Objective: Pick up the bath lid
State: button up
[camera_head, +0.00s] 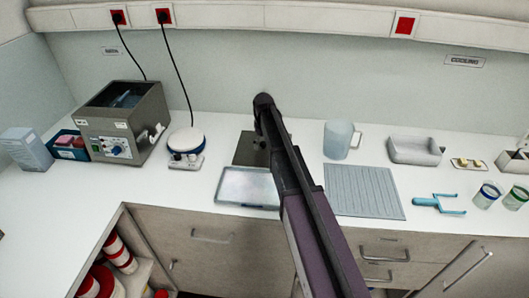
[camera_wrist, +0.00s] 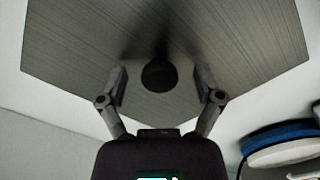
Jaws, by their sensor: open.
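The bath lid (camera_head: 243,156) is a flat grey brushed-metal plate lying on the white counter, partly hidden by my arm in the head view. In the wrist view the lid (camera_wrist: 75,45) fills the upper middle, with a round black knob (camera_wrist: 159,76) on it. My gripper (camera_wrist: 161,80) is open, one finger on each side of the knob, with gaps between fingers and knob. The fingers' height relative to the knob is hard to tell. The bath (camera_head: 122,125) is a grey box with an open top at the left.
A hot plate with a round white top (camera_head: 187,140) stands left of the lid and shows in the wrist view (camera_wrist: 285,150). A pale tray (camera_head: 247,187) lies in front of the lid. A jug (camera_head: 339,139) and a ribbed mat (camera_head: 364,190) are to the right.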

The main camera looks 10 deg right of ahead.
jog(key=shift+f, duration=0.15)
dwell(0.5)
grip_shut()
